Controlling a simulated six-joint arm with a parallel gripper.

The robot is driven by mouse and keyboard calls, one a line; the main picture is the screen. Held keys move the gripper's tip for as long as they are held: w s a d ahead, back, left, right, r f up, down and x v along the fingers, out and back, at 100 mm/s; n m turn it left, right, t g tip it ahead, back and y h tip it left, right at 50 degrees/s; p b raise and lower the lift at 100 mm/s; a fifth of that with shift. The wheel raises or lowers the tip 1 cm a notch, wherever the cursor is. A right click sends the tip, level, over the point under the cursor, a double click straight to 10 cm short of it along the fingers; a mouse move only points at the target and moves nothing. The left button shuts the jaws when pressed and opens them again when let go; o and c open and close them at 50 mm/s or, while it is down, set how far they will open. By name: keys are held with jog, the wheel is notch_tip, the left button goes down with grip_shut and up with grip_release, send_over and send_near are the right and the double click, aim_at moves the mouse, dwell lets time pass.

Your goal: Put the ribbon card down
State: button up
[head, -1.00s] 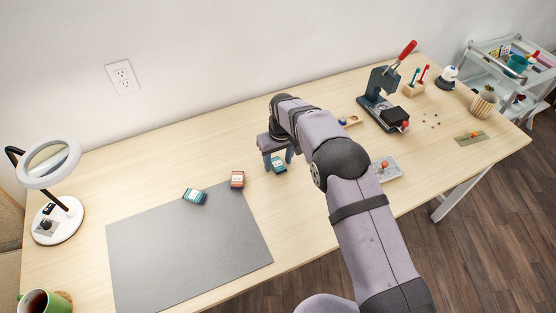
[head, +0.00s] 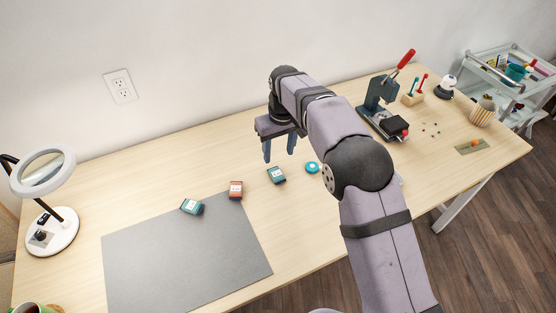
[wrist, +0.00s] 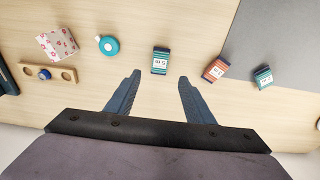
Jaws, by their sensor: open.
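A dark teal ribbon card (head: 276,175) with a white label lies on the bare tabletop, right of the grey mat; it also shows in the wrist view (wrist: 160,61). My gripper (head: 280,154) is open and empty, raised above the table behind this card and apart from it. In the wrist view its fingers (wrist: 159,78) are spread, with the card beyond the gap between their tips. An orange-red card (head: 236,190) lies at the mat's back right corner. Another teal card (head: 191,206) lies tilted at the mat's back edge.
The grey mat (head: 180,260) covers the front left. A turquoise round item (head: 312,167) sits right of the teal card. A patterned square (wrist: 57,43) and a wooden holder (wrist: 28,72) show in the wrist view. The press (head: 381,105) stands back right. Back left tabletop is clear.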

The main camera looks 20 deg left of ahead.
jog(key=s+d+r+m, duration=0.2)
jog(key=d, duration=0.8)
jog(key=s+d+r+m, duration=0.1)
jog(key=s+d+m, duration=0.15)
jog(key=d, duration=0.75)
jog(key=s+d+f+m, duration=0.2)
jog(key=s+d, duration=0.5)
jog(key=s, duration=0.3)
jog(key=s+d+f+m+g+h, duration=0.1)
jog(key=s+d+f+m, duration=0.1)
jog(key=s+d, duration=0.6)
jog(key=shift+s+d, duration=0.2)
jog(key=shift+s, duration=0.7)
jog(key=shift+m, duration=0.25)
notch_tip(320, 180, up, 4)
jog(key=p, duration=0.4)
